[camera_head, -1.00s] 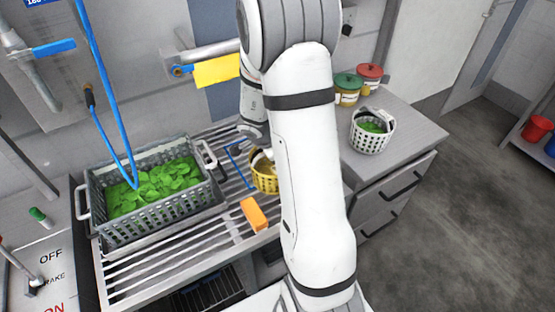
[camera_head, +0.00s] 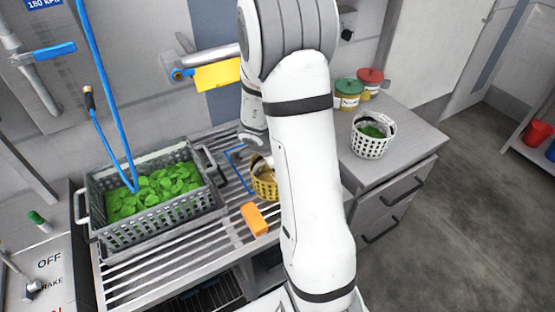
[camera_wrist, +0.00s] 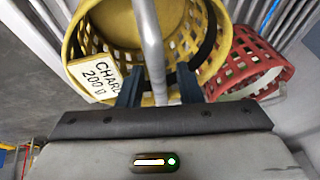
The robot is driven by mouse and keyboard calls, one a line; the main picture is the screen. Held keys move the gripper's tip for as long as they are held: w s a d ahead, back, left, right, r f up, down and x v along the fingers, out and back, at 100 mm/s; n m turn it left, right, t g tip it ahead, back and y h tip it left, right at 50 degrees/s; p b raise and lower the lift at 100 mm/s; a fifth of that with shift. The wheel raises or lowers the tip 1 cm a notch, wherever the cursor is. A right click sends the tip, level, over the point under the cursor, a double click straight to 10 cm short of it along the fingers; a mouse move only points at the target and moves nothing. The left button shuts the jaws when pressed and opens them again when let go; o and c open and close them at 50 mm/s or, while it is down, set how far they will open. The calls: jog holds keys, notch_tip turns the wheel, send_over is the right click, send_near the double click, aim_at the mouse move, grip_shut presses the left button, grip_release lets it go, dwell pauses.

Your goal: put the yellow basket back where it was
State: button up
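The yellow basket (camera_head: 263,187) stands on the slatted metal counter, partly hidden by my arm. It also shows in the wrist view (camera_wrist: 78,68), tipped in the picture, with a white "CHARD 200 g" label on its side. A grey bar, apparently its handle, runs between the two fingers of my gripper (camera_wrist: 160,86). The fingers are apart, with a visible gap beside the bar, so I see no firm grip. A blue outline (camera_head: 229,158) is marked on the slats just left of the basket. In the head view my fingertips are hidden behind my arm.
A red basket (camera_wrist: 268,72) stands close beside the yellow one. A grey crate of leaves (camera_head: 150,229) is to the left, an orange block (camera_head: 254,218) in front. A white basket (camera_head: 369,146) and lidded jars (camera_head: 347,98) stand on the right counter.

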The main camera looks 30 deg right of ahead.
jog(key=w+a+r+n+t+y+p, duration=0.1)
jog(key=a+r+n+t, duration=0.15)
jog(key=r, duration=0.45)
jog(key=w+a+r+n+t+p, duration=0.1)
jog(key=a+r+t+p, duration=0.1)
jog(key=a+r, duration=0.35)
jog(key=w+a+r+n+t+y+p, duration=0.1)
jog(key=a+r+n+t, duration=0.1)
jog(key=r, duration=0.7)
jog(key=s+a+r+n+t+y, duration=0.1)
jog(key=s+a+r+n+y, duration=0.25)
jog(key=a+r+n, duration=0.35)
jog(key=s+a+f+n+g+y, duration=0.1)
jog(key=s+a+n+g+y, duration=0.2)
jog(key=s, duration=0.7)
jog(key=s+d+f+n+g+h, duration=0.2)
jog(key=s+d+g+h, duration=0.1)
jog(key=s, duration=0.6)
jog(key=shift+s+d+n+h, duration=0.4)
jog(key=shift+d+h, duration=0.15)
jog(key=shift+d, duration=0.4)
